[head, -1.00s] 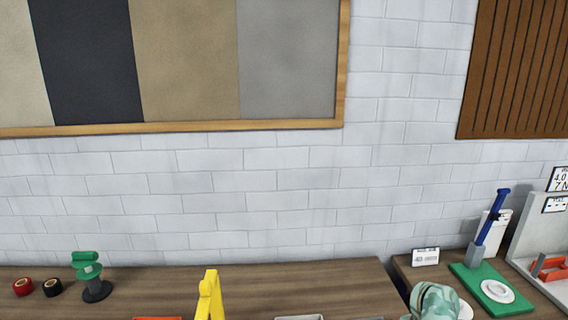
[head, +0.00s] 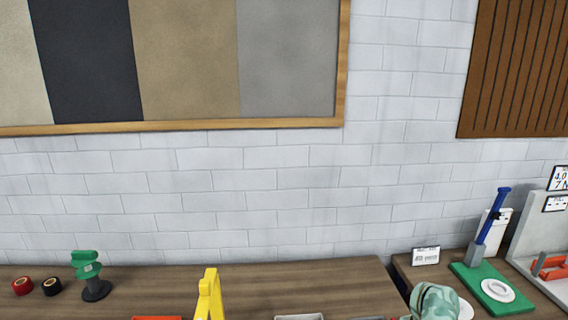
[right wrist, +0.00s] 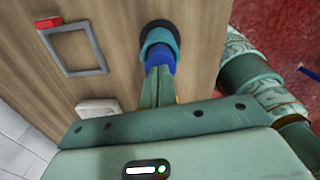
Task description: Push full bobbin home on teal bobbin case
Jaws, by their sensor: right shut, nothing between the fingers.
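The teal bobbin case (right wrist: 153,50) shows in the right wrist view as a teal ring on a dark round base (right wrist: 160,29). A blue part (right wrist: 160,60), apparently the full bobbin, sits at its near end; how deep it sits cannot be told. My right gripper (right wrist: 159,72) is shut and empty. Its fingertips point at the blue part and overlap it in the picture; I cannot tell whether they touch. The fingers hide part of it. The case and bobbin do not show in the head view. My left gripper is not in view.
A grey frame-like tray (right wrist: 95,66), a red piece (right wrist: 48,22) and a pale block (right wrist: 97,106) lie beside the case. A blue-levered press (head: 489,235) stands right.

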